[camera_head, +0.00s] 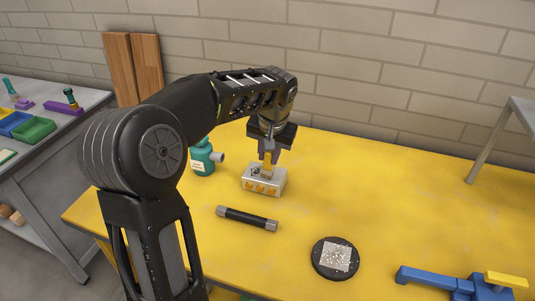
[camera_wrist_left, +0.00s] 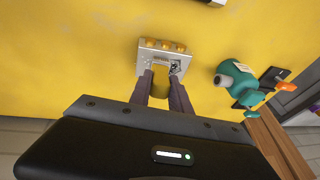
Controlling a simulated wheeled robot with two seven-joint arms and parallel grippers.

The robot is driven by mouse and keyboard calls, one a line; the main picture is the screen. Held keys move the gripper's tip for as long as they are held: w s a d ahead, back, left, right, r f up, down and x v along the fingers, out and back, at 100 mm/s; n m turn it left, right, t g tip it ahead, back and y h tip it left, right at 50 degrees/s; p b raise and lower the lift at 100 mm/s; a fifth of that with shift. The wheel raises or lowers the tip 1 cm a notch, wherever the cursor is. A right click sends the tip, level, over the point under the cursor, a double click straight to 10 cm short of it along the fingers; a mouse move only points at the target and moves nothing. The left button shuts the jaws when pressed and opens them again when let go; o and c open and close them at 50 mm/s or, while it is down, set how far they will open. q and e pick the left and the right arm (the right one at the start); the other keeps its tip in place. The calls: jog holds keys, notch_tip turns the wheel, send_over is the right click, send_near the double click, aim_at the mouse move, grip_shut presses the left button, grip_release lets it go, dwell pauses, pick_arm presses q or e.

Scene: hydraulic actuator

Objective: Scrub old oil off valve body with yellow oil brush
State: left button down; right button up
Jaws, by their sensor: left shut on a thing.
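The valve body (camera_head: 265,187) is a silver-grey block with a row of orange-yellow round ports on its side; it stands on the yellow table. In the left wrist view the valve body (camera_wrist_left: 146,56) lies just beyond my fingertips. A dark patch of old oil (camera_wrist_left: 174,67) shows on its top. My left gripper (camera_head: 268,155) points down over it, shut on the yellow oil brush (camera_head: 267,164). The brush (camera_wrist_left: 160,84) is between the fingers, its lower end at the block's top; I cannot tell whether it touches. My right gripper is not in view.
A teal bottle-like container (camera_head: 203,160) stands left of the valve body. A black cylinder with grey ends (camera_head: 247,218) and a black disc with a speckled square (camera_head: 335,258) lie nearer. A blue fixture (camera_head: 455,283) is front right. The table right of the valve body is clear.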

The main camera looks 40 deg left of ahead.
pick_arm(q)
jog(key=shift+s+a, duration=0.2)
jog(key=shift+a, duration=0.35)
jog(key=shift+s+a, duration=0.2)
jog(key=shift+a, duration=0.35)
jog(key=shift+d, duration=0.1)
jog(key=shift+w+d, duration=0.2)
jog(key=shift+d, duration=0.3)
jog(key=shift+a, duration=0.15)
jog(key=a, duration=0.1)
jog(key=w+a+p, duration=0.1)
jog(key=a+p, duration=0.1)
jog(key=shift+w+a, duration=0.3)
jog(key=shift+w, duration=0.1)
